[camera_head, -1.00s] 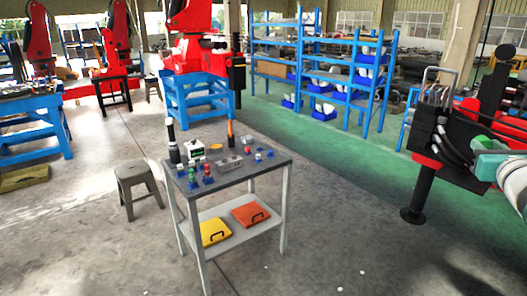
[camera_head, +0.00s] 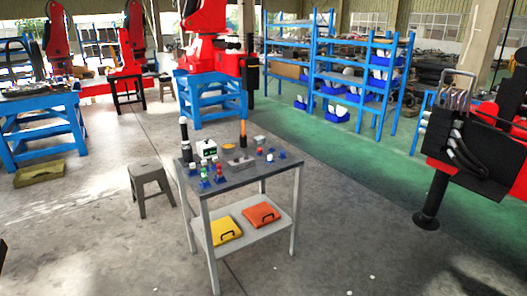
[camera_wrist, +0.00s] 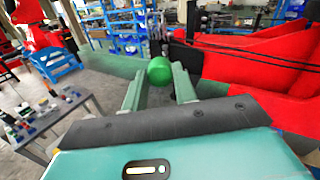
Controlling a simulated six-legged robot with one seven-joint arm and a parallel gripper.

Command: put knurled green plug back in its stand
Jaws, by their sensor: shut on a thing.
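The green plug (camera_wrist: 159,64) shows in the wrist view as a rounded green end between the two fingers; its knurling is too small to make out. My gripper (camera_wrist: 158,76) is shut on it and holds it in the air, well away from the table. The grey work table (camera_head: 240,178) carries several small blue stands, among them one at the front (camera_head: 205,183) and one near the right corner (camera_head: 281,154). Some bear red, green or white pieces. Which stand is the plug's own I cannot tell. My gripper is outside the head view.
The table's lower shelf (camera_head: 283,222) holds a yellow case (camera_head: 226,230) and an orange case (camera_head: 261,215). A grey stool (camera_head: 151,175) stands left of the table. A black and red machine (camera_head: 465,150) is at the right. The floor in front is clear.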

